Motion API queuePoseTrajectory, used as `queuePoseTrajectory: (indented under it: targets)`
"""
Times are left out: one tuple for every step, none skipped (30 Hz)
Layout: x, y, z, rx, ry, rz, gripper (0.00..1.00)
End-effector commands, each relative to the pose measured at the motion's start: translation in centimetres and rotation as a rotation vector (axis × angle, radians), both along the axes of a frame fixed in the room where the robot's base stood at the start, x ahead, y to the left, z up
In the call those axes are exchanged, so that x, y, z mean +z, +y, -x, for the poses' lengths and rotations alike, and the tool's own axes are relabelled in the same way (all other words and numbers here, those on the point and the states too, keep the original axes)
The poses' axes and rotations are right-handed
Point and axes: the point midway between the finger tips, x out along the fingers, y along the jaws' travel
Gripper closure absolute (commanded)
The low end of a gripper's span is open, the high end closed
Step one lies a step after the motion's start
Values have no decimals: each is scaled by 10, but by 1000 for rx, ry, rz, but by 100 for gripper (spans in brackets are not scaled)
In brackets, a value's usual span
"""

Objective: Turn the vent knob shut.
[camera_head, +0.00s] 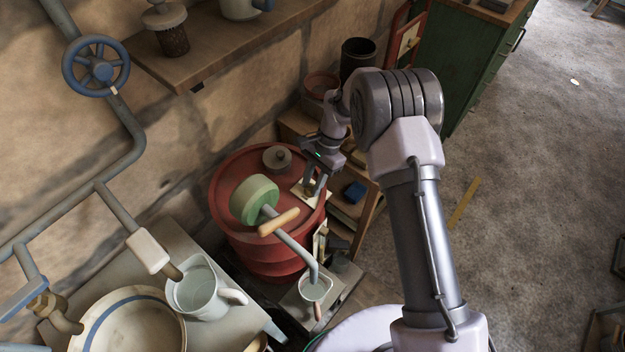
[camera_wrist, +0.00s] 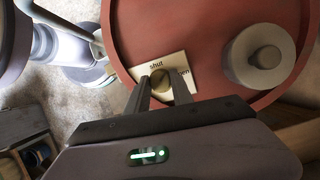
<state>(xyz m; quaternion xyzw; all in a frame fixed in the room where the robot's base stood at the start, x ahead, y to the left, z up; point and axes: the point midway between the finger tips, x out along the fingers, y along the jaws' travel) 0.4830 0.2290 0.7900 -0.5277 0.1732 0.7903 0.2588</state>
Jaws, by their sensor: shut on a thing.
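The vent knob (camera_wrist: 160,80) is a small brass-coloured round knob on a pale plate (camera_wrist: 178,70) on top of the red drum (camera_wrist: 125,35). The plate bears the word "shut" at its upper side and a partly hidden word ending in "en" at the right. My gripper (camera_wrist: 160,92) is shut on the knob, one finger on each side. I cannot tell which word the knob points to. In the head view my gripper (camera_head: 316,186) reaches down to the plate (camera_head: 299,197) at the right side of the drum top (camera_head: 228,178); the fingers largely hide the knob there.
A grey round cap (camera_head: 277,157) stands on the drum top, also in the wrist view (camera_wrist: 258,56). Open floor lies further right.

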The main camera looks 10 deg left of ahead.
Motion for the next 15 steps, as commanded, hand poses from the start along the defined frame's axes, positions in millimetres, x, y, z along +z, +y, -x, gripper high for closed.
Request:
queuePoseTrajectory:
  targets:
    - [2,1,0,41,0,-1,100]
    - [1,1,-1,70,-1,1,100]
    - [1,1,-1,107,0,0,100]
    - [1,1,-1,136,-2,1,100]
    - [1,2,-1,164,0,-1,100]
    - [1,1,-1,203,-1,0,100]
    - [1,2,-1,230,0,0,100]
    - [1,2,-1,260,-2,1,100]
    - [1,2,-1,298,0,0,100]
    - [1,3,-1,327,-1,0,100]
    - [1,3,-1,354,-1,0,100]
    - [1,3,-1,392,-1,0,100]
    - [1,3,-2,419,-2,0,100]
    - [1,3,-1,446,-1,1,100]
    - [1,3,-1,482,-1,0,100]
